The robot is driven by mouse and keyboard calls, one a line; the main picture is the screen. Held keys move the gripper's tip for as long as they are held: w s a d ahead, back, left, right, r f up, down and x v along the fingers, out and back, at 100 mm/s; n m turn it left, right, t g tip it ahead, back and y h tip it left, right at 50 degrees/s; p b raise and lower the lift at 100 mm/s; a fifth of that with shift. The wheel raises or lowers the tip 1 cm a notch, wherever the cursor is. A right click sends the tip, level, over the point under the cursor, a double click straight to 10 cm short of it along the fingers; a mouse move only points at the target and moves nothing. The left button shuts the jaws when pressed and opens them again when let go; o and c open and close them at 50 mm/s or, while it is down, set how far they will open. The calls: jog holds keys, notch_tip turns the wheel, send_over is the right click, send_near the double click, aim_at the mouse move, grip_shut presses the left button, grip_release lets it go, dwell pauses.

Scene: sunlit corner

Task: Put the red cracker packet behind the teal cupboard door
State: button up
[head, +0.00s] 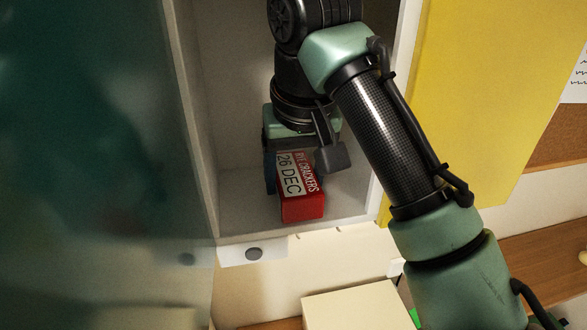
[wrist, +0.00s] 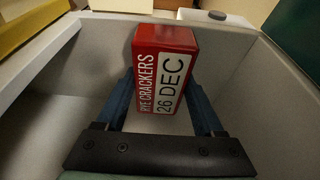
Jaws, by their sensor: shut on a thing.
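The red cracker packet (head: 302,207), labelled "RYE CRACKERS" and "26 DEC", is inside an open white cupboard compartment (head: 347,195), near its front edge. The glossy teal door (head: 90,150) stands swung open at the left of this compartment. My gripper (head: 288,172) reaches into the compartment and is shut on the packet. In the wrist view the packet (wrist: 166,70) sits between the two blue fingers (wrist: 160,88). Only one finger shows clearly in the head view. I cannot tell whether the packet touches the compartment floor.
A yellow door panel (head: 470,90) is right of the compartment. White side walls stand close on both sides of my gripper. A white tab with a dark round button (head: 254,253) hangs at the front edge. A cream box (head: 355,305) is below.

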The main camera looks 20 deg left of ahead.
jog(key=shift+w+a, duration=0.7)
jog(key=shift+w, duration=0.3)
jog(key=shift+f, duration=0.35)
jog(key=shift+d, duration=0.1)
jog(key=shift+s, duration=0.1)
jog(key=shift+f, duration=0.2)
jog(key=o, duration=1.5)
jog(key=shift+o, duration=0.2)
jog(key=shift+r, duration=0.15)
